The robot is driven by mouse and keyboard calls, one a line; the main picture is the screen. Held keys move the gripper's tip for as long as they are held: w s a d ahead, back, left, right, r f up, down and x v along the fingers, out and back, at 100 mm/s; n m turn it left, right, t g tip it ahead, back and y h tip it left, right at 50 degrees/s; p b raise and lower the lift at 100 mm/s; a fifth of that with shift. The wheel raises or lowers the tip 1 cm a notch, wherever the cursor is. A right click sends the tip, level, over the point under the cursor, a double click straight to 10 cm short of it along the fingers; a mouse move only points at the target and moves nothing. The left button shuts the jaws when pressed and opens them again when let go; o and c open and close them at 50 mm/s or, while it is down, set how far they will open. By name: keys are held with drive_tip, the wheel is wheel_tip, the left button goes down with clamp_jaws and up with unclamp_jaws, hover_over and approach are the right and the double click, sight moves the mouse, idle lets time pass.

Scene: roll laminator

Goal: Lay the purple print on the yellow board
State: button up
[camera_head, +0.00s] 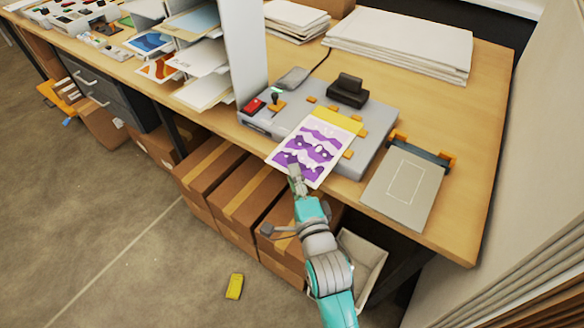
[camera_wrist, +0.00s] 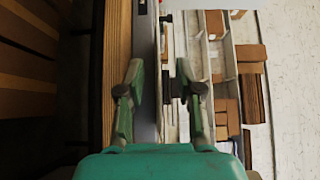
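The purple print (camera_head: 309,152), a white sheet with purple wavy bands, lies over the front of the grey laminator (camera_head: 370,150) and sticks out past its near edge. A yellow strip (camera_head: 338,120) shows at the print's far end. I cannot tell how much yellow lies under the print, or whether this is the yellow board. My gripper (camera_head: 294,172) is at the print's near edge. In the wrist view my gripper (camera_wrist: 160,75) has its two fingers apart. The print is not clear there, so I cannot tell whether it lies between them.
A grey plate with a white outline (camera_head: 404,186) lies right of the laminator on the wooden bench (camera_head: 485,130). A sorter with pictures stands left. White paper stacks (camera_head: 400,45) lie behind. Cardboard boxes (camera_head: 215,180) fill the space under the bench. A yellow block (camera_head: 234,286) is on the floor.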

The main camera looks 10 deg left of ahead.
drive_tip(key=v, duration=0.8)
drive_tip(key=shift+s+d, duration=0.2)
drive_tip(key=s+d+f+n+h, duration=0.2)
drive_tip(key=s+d+f+n, duration=0.15)
drive_tip(key=s+d, duration=0.4)
drive_tip(key=s+d+f+n+h, duration=0.2)
drive_tip(key=s+d+f+h, duration=0.1)
drive_tip(key=s+d+f, duration=0.4)
drive_tip(key=s+d+r+n+h, duration=0.2)
drive_tip(key=s+d+n, duration=0.1)
drive_tip(key=s, duration=0.5)
drive_tip(key=s+d+r+n+g+h, duration=0.1)
drive_tip(key=s+d+r+n, duration=0.1)
drive_tip(key=s+d, duration=0.4)
drive_tip(key=s+n, duration=0.1)
drive_tip(key=s, duration=0.2)
drive_tip(key=shift+s+d+h, duration=0.2)
drive_tip(key=shift+d+h, duration=0.1)
drive_tip(key=shift+h, duration=0.1)
